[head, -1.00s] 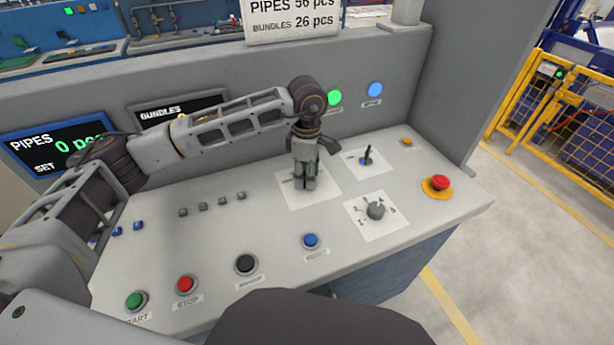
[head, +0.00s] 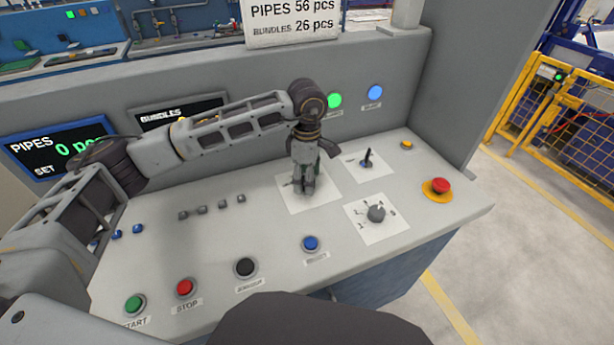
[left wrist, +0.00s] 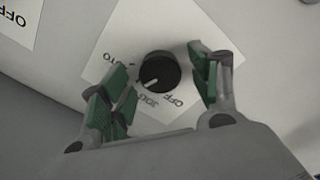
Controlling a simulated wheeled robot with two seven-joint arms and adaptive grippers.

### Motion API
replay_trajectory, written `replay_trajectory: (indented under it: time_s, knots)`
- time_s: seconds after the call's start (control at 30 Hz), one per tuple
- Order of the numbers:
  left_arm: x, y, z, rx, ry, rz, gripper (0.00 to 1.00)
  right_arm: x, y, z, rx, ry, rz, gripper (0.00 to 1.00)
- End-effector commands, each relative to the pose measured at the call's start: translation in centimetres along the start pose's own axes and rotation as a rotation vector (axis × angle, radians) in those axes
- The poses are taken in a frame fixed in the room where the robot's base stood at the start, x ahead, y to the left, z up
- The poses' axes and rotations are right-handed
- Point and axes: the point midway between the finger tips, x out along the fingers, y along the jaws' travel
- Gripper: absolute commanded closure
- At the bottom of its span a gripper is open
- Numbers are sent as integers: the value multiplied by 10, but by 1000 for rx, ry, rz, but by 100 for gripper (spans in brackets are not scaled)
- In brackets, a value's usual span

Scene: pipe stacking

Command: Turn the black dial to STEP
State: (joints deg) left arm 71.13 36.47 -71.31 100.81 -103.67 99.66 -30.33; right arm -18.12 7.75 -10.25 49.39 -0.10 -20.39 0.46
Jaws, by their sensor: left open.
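The black dial (left wrist: 158,72) sits on a white label card (left wrist: 125,45) in the left wrist view. Its white pointer mark faces the lower left of that picture. Upside-down words surround it; OFF is readable on the right, and the lower word is too blurred to read. My left gripper (left wrist: 160,70) is open, with one green-padded finger on each side of the dial. Contact cannot be told. In the head view my left gripper (head: 304,188) points down over the card (head: 325,196) and hides the dial.
A grey rotary knob (head: 376,212) is to the right, with a small black lever (head: 367,158) behind it. A red emergency button (head: 439,186) is at the panel's right edge. A blue button (head: 310,243) and a black button (head: 245,267) are in front.

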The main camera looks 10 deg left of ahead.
Motion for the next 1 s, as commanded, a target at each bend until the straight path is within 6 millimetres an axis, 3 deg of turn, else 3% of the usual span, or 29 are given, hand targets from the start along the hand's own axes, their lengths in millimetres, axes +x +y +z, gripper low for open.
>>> replay_trajectory:
  time_s: [0.27, 1.0]
  knots:
    - [-15, 1, 0, 0, -1, 3, 38, 0, 0, -1, -1, 2, 0, 61]
    - [-112, 1, 0, -1, 0, 2, 38, 0, 0, -2, -1, 2, 0, 61]
